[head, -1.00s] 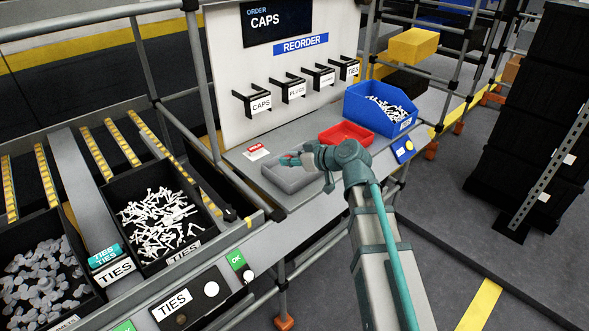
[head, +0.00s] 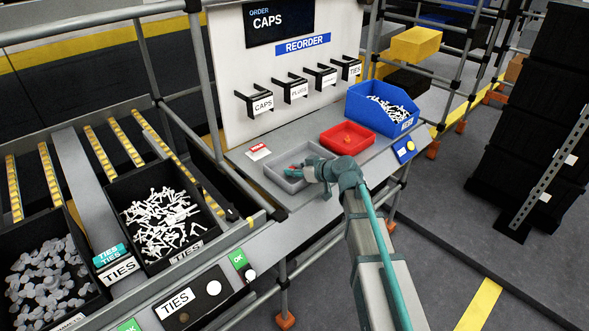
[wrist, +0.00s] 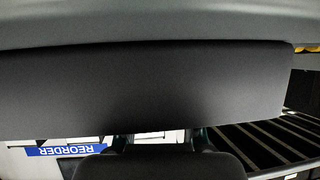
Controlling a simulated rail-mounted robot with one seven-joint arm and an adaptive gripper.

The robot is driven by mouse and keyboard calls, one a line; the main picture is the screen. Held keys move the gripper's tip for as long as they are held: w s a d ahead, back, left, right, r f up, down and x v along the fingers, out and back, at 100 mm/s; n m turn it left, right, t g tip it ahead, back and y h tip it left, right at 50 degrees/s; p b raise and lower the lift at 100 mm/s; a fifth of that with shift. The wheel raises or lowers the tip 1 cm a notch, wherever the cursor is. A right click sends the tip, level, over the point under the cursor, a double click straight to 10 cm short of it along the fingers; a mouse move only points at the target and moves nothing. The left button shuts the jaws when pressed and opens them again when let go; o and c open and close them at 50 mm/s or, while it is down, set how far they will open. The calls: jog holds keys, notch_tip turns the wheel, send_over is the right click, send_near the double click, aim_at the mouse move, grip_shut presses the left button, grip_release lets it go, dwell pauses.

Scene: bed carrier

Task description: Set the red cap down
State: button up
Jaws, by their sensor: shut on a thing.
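My gripper (head: 295,172) is at the grey tray (head: 275,183) on the workbench in the head view, low over or inside it. I cannot tell whether the cap touches the tray floor. In the wrist view a broad dark surface fills most of the picture, and the cap cannot be seen there.
A red tray (head: 327,141) stands right of the grey tray, with a small red thing in it. Behind it is a blue bin (head: 357,107) of white parts. A back panel (head: 235,65) with labelled hooks rises behind. Black bins (head: 122,205) stand at left.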

jog(key=shift+s+f+b, duration=0.2)
jog(key=shift+f+b, duration=0.55)
jog(key=shift+b, duration=0.25)
jog(key=o, duration=0.7)
jog(key=shift+f, duration=0.1)
jog(key=shift+r+p, duration=0.75)
jog(key=shift+p, duration=0.4)
jog(key=b+v, duration=0.1)
jog(key=v, duration=1.1)
jog(key=shift+w+r+b, duration=0.1)
jog(key=shift+w+b, duration=0.1)
jog(key=shift+b, duration=0.1)
jog(key=shift+r, duration=0.1)
